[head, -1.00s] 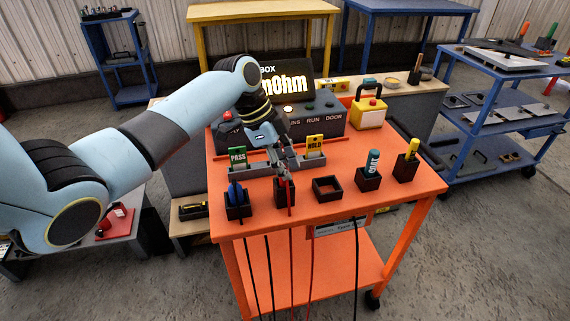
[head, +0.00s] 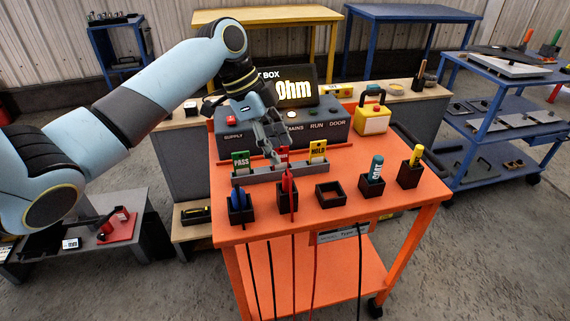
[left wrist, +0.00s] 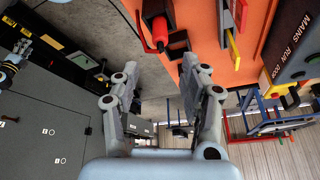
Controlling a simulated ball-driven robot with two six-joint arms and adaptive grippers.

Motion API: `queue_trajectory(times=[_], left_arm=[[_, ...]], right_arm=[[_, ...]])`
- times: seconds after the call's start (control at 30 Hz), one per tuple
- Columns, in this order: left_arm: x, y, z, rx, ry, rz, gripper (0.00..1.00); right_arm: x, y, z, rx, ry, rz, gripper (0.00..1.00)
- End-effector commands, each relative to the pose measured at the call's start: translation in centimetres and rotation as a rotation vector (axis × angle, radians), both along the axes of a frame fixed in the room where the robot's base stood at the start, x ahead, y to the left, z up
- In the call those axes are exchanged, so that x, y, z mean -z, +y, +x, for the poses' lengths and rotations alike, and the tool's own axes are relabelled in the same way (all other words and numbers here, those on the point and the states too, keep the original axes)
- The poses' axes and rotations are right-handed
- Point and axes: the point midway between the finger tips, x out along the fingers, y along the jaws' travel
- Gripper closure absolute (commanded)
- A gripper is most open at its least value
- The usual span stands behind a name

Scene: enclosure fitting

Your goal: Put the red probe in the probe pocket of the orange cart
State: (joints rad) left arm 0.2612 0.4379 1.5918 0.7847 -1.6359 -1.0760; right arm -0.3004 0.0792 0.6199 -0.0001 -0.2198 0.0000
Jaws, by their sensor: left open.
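The red probe (head: 288,184) stands upright in a black pocket (head: 286,214) at the front edge of the orange cart (head: 330,240), and its red cable runs down over the edge. In the left wrist view a red probe (left wrist: 160,32) shows at the top by the cart edge. My left gripper (head: 277,158) is open and empty above the cart, behind and apart from the red probe. Its spread fingers also show in the left wrist view (left wrist: 158,68).
A blue probe (head: 239,197) stands in the pocket to the left. An empty pocket (head: 330,195) and pockets with a teal item (head: 376,167) and a yellow item (head: 415,157) are to the right. Behind is a card tray (head: 300,172), then the test box (head: 315,115).

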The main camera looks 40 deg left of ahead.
Motion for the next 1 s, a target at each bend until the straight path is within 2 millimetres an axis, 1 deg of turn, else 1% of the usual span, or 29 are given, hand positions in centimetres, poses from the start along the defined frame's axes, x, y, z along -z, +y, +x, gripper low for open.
queue_trajectory(times=[0.03, 0.13, 0.2, 0.33, 0.9, 0.97, 1.0], left_arm=[[-1.0, 0.5, -0.2, 0.000, -0.003, 0.005, 0.56], [-2.6, 1.0, -0.5, 0.001, -0.002, 0.003, 0.56], [-3.4, 1.4, -0.7, 0.000, -0.002, 0.002, 0.56], [-4.3, 1.6, -0.9, 0.000, 0.000, 0.001, 0.56], [-4.5, 1.6, -1.0, -0.001, 0.001, -0.001, 0.56], [-4.1, 1.4, -1.3, -0.009, 0.005, 0.003, 0.56], [-3.5, 1.0, -1.8, -0.025, 0.014, 0.008, 0.56]], right_arm=[[0.2, -0.1, 0.0, 0.000, 0.000, -0.001, 0.53], [0.3, -0.1, 0.0, -0.001, 0.000, -0.001, 0.53], [0.4, -0.1, 0.0, -0.001, 0.000, -0.002, 0.53], [0.4, -0.2, 0.0, -0.001, 0.000, -0.002, 0.53], [0.4, -0.1, 0.0, -0.001, 0.000, -0.002, 0.53], [0.4, -0.1, 0.0, -0.001, 0.000, -0.002, 0.53], [0.4, -0.1, 0.0, -0.001, 0.000, -0.002, 0.53]])
